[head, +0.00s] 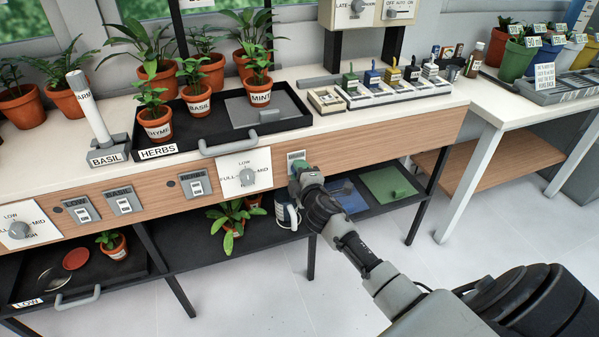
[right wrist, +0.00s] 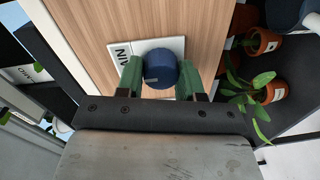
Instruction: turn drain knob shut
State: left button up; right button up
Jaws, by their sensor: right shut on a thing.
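The drain knob (right wrist: 162,66) is a dark blue round knob with a pale pointer mark. It sits on a white plate (right wrist: 174,43) on the wooden front panel; only "AIN" of the plate's lettering shows in the right wrist view. My right gripper (right wrist: 160,76) is shut on the knob, one green finger on each side. In the head view, my right gripper (head: 298,170) is at the front panel, just below the top of the plate (head: 296,156), and it hides the knob. My left gripper is not in view.
Left of the gripper, the panel carries a LOW/MID/FULL dial (head: 248,176) and several switches. Above are the herbs tray (head: 290,122) and its handle. A lower shelf (head: 190,246) holds a potted plant (head: 231,222) and a dark blue jug (head: 287,217). Floor in front is clear.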

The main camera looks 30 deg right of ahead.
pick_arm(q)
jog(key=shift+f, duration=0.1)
pick_arm(e)
jog(key=shift+f, duration=0.1)
jog(key=o, duration=0.9)
jog(key=shift+o, duration=0.2)
jog(key=shift+s, duration=0.15)
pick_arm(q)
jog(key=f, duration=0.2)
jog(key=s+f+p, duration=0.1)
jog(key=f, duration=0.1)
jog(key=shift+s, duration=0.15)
pick_arm(e)
jog(key=v, duration=1)
jog(key=shift+s, duration=0.3)
jog(key=shift+a, duration=0.1)
